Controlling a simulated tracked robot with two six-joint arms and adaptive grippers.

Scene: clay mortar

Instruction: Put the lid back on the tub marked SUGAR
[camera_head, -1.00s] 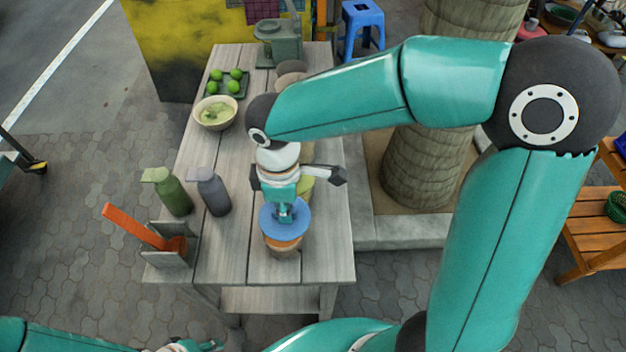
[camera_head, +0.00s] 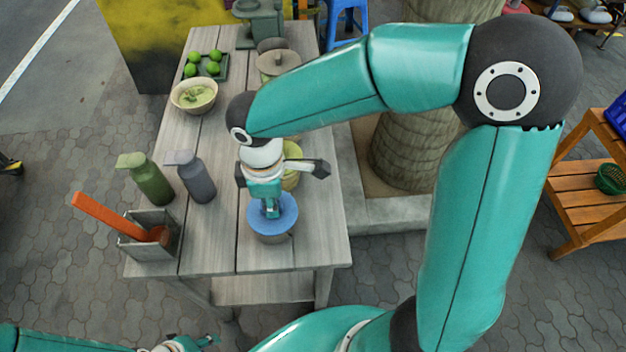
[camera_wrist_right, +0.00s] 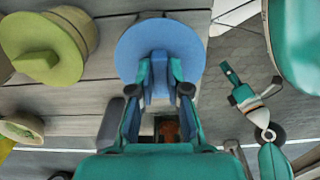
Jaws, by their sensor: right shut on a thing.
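My right gripper (camera_head: 270,209) is shut on the knob of a round blue lid (camera_head: 287,214). In the right wrist view the fingers (camera_wrist_right: 160,88) pinch the knob of the lid (camera_wrist_right: 195,45) from both sides. No SUGAR marking is readable. My left gripper (camera_head: 195,344) is low at the bottom edge, away from the table; its jaw opening is unclear.
A tub with a yellow-green lid (camera_wrist_right: 45,70) stands behind, partly hidden by my arm. Farther back is a tub with a grey-brown lid (camera_head: 278,62). Left are a green bottle (camera_head: 150,182), a grey bottle (camera_head: 197,180), a holder with an orange utensil (camera_head: 118,218) and a bowl (camera_head: 194,96).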

